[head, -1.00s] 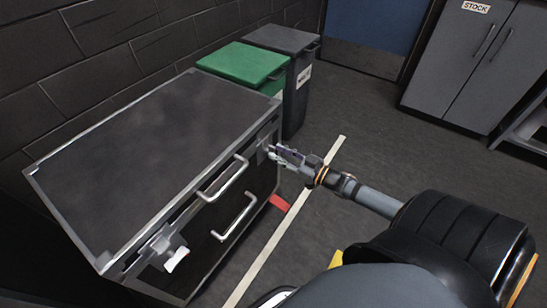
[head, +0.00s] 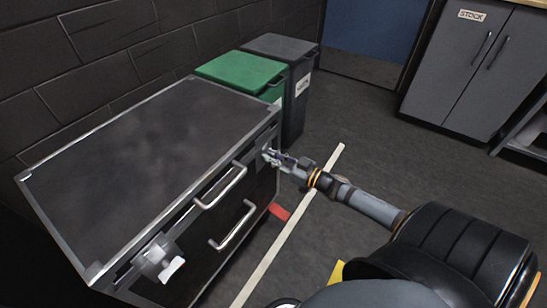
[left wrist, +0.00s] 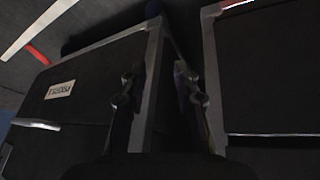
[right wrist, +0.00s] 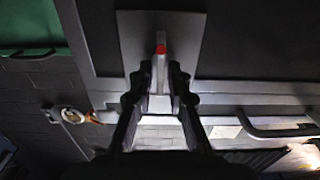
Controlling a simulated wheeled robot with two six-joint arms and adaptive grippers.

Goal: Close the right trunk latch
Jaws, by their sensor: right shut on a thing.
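The dark trunk (head: 140,130) with metal edges stands by the wall in the head view. Its right latch (right wrist: 160,88) shows in the right wrist view as a metal lever with a red tip on a grey plate. My right gripper (head: 268,157) is at the trunk's right front in the head view and partly hides that latch. Its fingers (right wrist: 160,92) are shut on the lever. The left latch (head: 165,262), with a white tab, is at the trunk's near front corner. My left gripper (left wrist: 158,92) is open, close to the metal edge of a dark case.
Two handles (head: 221,187) stick out from the trunk's front. A green-lidded bin (head: 240,68) and a dark bin (head: 300,90) stand behind its far end. A grey cabinet (head: 468,65) is at the back right. Floor between is open, with a white line (head: 290,230).

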